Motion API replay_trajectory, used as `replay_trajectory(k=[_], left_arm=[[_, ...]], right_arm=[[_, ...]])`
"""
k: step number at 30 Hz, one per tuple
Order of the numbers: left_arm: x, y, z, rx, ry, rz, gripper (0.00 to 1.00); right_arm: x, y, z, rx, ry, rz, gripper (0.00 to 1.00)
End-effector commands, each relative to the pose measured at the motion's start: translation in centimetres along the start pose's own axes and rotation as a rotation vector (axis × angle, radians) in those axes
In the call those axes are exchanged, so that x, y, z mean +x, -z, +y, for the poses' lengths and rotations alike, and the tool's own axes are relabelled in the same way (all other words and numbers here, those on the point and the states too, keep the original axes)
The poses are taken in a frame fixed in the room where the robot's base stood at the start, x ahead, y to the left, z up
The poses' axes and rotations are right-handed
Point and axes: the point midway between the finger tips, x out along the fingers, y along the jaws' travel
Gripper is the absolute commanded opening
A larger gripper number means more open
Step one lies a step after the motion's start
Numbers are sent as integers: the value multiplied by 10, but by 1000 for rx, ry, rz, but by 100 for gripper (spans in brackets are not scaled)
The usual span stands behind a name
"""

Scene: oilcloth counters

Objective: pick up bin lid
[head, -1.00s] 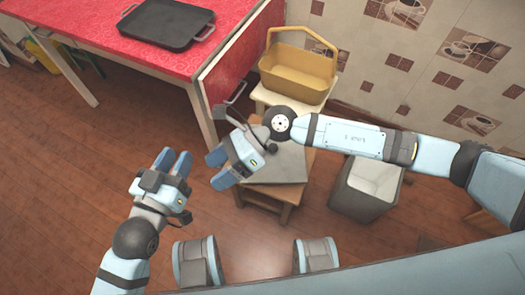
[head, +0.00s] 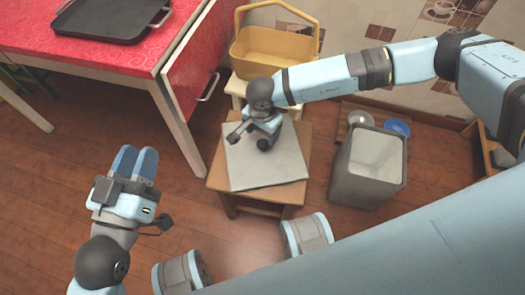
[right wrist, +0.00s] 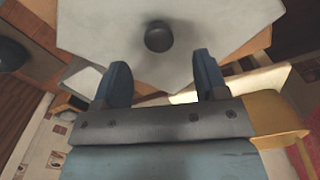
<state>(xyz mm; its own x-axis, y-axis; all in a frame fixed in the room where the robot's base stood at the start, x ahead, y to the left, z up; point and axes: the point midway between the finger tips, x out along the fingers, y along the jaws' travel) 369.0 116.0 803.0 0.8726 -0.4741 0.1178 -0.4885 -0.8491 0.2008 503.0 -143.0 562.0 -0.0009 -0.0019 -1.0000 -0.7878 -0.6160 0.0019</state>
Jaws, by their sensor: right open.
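The bin lid (head: 275,177) is a flat grey square plate lying on a small wooden stool in the head view. In the right wrist view the lid (right wrist: 215,28) fills the top, with a round black knob (right wrist: 158,37) at its middle. My right gripper (right wrist: 161,62) is open and empty, its fingers spread below the knob in that picture, apart from it. In the head view my right wrist hangs over the lid and hides part of it. My left gripper (head: 135,150) is over the floor at left, holding nothing visible.
A yellow basket (head: 262,62) stands on a pale stool (head: 238,86) behind the wooden stool (head: 222,180). A red-topped table (head: 150,50) with a black tray (head: 100,18) is at upper left. Bowls (head: 397,127) sit behind the bin.

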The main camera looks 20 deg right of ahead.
Motion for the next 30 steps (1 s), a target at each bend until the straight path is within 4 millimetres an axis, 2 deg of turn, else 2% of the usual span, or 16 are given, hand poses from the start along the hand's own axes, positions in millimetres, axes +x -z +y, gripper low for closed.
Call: replay_trajectory(k=[1,5,12,15,24,26,30], left_arm=[[0,-3,-1,0,-1,-6,32],[0,-7,-1,-1,-1,-20,32],[-1,-33,-6,-3,-8,-96,32],[-2,-38,-6,-4,-10,-120,32],[-2,-40,-6,-5,-12,-134,32],[-2,-40,-6,-5,-12,-134,32],[-2,-40,-6,-5,-12,-134,32]], right_arm=[[7,0,0,1,0,0,66],[14,0,0,1,1,0,66],[50,0,2,0,0,0,66],[59,-1,2,0,1,-2,66],[63,0,2,0,1,-2,66],[63,0,2,0,1,-2,55],[63,0,2,1,1,-2,23]])
